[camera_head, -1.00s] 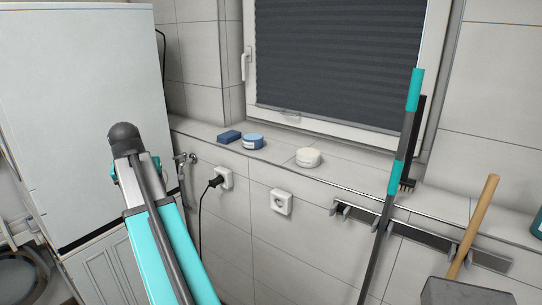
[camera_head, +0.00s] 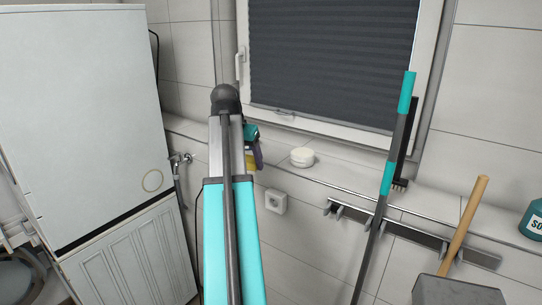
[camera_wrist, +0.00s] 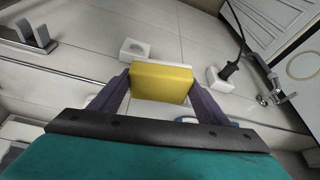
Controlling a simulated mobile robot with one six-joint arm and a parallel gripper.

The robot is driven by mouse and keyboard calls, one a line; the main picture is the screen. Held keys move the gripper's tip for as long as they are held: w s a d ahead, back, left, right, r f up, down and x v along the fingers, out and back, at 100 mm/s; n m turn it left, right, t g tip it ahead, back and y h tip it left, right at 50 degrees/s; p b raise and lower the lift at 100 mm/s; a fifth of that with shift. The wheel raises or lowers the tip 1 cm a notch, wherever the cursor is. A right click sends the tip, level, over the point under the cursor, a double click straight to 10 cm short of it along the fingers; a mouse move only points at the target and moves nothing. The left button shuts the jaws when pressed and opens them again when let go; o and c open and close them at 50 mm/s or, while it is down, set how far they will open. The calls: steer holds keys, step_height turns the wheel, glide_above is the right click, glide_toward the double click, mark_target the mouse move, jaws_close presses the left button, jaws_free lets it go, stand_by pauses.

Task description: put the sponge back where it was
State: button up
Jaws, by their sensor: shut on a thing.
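My gripper (camera_wrist: 160,92) is shut on a yellow sponge (camera_wrist: 163,82), with one dark purple finger on each side of it in the wrist view. In the head view only a yellow bit of the sponge (camera_head: 251,162) and part of my gripper show to the right of my arm, in front of the window sill (camera_head: 340,174). A blue-and-white round tin (camera_wrist: 207,122) shows partly behind the right finger in the wrist view. The part of the sill behind my arm is hidden in the head view.
A white round tin (camera_head: 302,157) stands on the sill, right of my gripper. The window (camera_head: 330,60) is behind. A tap (camera_head: 180,160), a wall socket (camera_head: 276,201) and a tool rail (camera_head: 400,230) with a long-handled tool (camera_head: 385,180) are nearby. The stacked dryer (camera_head: 75,130) is at left.

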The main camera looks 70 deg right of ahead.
steer(key=s+d+r+m, duration=0.2)
steer(key=s+d, duration=0.1)
steer(key=s, duration=0.5)
steer(key=shift+s+d+g, duration=0.15)
steer(key=shift+g, duration=0.25)
steer(key=p, duration=0.6)
glide_above(272, 154)
steer(key=a, duration=0.2)
steer(key=shift+d+f, duration=0.15)
steer(key=shift+f, duration=0.6)
steer(key=shift+f+p, duration=1.2)
steer(key=shift+f, duration=0.55)
steer(key=shift+f, duration=0.15)
